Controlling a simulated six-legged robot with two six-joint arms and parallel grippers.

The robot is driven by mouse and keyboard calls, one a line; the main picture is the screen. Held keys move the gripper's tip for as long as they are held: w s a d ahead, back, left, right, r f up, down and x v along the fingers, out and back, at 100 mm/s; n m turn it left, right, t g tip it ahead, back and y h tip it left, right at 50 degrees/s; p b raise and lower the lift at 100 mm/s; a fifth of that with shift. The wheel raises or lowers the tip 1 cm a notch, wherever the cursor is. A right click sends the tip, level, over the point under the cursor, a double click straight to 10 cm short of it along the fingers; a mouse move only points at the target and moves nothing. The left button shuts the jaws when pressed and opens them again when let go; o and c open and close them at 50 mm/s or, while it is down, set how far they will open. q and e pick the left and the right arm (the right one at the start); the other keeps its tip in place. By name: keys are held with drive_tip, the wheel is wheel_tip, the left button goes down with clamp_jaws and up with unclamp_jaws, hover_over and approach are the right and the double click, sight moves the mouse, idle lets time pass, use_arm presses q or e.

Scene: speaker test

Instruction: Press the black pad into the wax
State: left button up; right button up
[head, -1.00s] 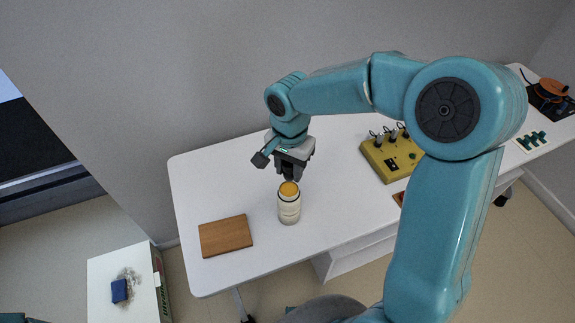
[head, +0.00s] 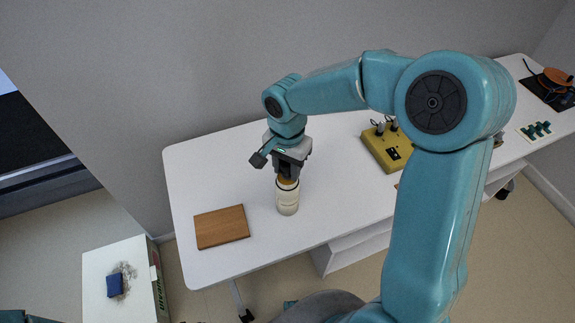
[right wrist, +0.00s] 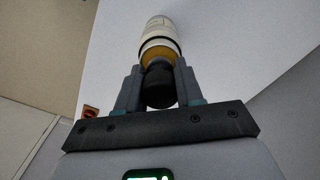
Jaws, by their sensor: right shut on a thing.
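A cream jar (head: 287,200) stands upright on the white table; it also shows in the right wrist view (right wrist: 158,28), beyond the fingers. Orange-yellow wax (right wrist: 158,52) shows at its mouth in that view. My right gripper (head: 288,178) points down over the jar's mouth. It is shut on the black pad (right wrist: 159,88), a dark rounded piece between its fingers. The pad's far end meets or nearly meets the wax; I cannot tell whether it presses in. In the head view the fingers hide most of the wax. My left gripper is not in view.
A wooden board (head: 221,227) lies left of the jar. A yellow switch box (head: 385,150) stands to the right, and a black mat (head: 545,92) lies at the far right. A blue block (head: 114,285) is on a low white surface at lower left. The table's back left is bare.

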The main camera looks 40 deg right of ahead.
drive_tip(key=shift+f+b, duration=0.6)
drive_tip(key=shift+b, duration=0.05)
idle(1.7)
drive_tip(key=shift+r+p, duration=0.65)
drive_tip(key=shift+r, duration=0.25)
drive_tip(key=shift+r+p, duration=1.85)
drive_tip(key=shift+r, duration=0.9)
drive_tip(key=shift+f, duration=0.1)
